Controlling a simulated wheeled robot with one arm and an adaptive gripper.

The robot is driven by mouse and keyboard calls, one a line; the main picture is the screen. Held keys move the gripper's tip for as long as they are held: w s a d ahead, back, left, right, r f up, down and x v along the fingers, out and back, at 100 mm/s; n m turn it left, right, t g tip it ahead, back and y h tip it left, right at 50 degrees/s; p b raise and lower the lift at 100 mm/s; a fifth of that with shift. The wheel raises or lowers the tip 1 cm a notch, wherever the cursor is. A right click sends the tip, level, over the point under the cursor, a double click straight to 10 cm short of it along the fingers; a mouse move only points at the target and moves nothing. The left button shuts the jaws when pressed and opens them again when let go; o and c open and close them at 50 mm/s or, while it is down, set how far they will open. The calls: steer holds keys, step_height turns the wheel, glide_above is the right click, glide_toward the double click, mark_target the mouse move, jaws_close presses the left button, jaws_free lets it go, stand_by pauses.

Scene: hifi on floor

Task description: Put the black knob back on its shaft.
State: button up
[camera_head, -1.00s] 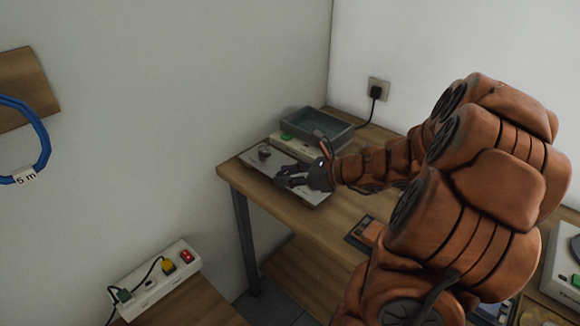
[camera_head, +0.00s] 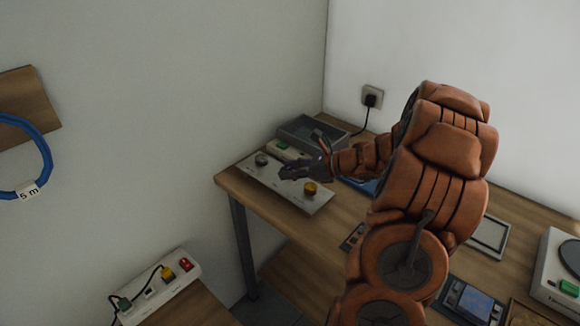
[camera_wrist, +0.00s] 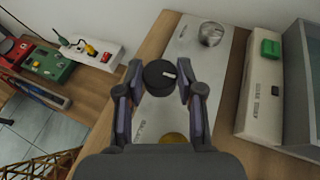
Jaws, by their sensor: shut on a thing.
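My gripper (camera_wrist: 162,82) is shut on the black knob (camera_wrist: 160,73), a round black cap with a white pointer mark, held between the fingertips. In the head view my gripper (camera_head: 287,173) is over the middle of the light grey panel (camera_head: 318,204), on the wooden table. A silver knob (camera_head: 261,159) is at the panel's far left end and a yellow knob (camera_head: 310,188) at its near right. The wrist view shows the silver knob (camera_wrist: 211,34) and part of the yellow knob (camera_wrist: 173,138). No bare shaft shows; whether the black knob touches the panel, I cannot tell.
A light box with a green switch (camera_wrist: 270,48) and a grey tray (camera_head: 312,131) stand behind the panel. A white power strip (camera_head: 160,287) is on a lower surface at left. The wall rises behind. A device with a screen (camera_head: 473,301) is at right.

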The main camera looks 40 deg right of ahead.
mark_target(289, 169)
steer(key=shift+w+d+f+p, duration=0.1)
steer(key=shift+w+d+p, duration=0.15)
steer(key=shift+w+d, duration=0.4)
steer(key=shift+w+d+f+p, duration=0.1)
steer(key=shift+w+d+p, duration=0.15)
steer(key=shift+w, duration=0.65)
steer(key=shift+w+d+f+p, duration=0.1)
steer(key=shift+w+d+p, duration=0.1)
steer(key=shift+w+d, duration=0.5)
steer(key=f, duration=0.3)
steer(key=shift+a+p, duration=0.2)
steer(key=shift+p, duration=0.2)
steer(key=shift+f, duration=0.25)
steer(key=shift+f, duration=0.6)
steer(key=o, duration=1)
steer(key=shift+r, duration=0.15)
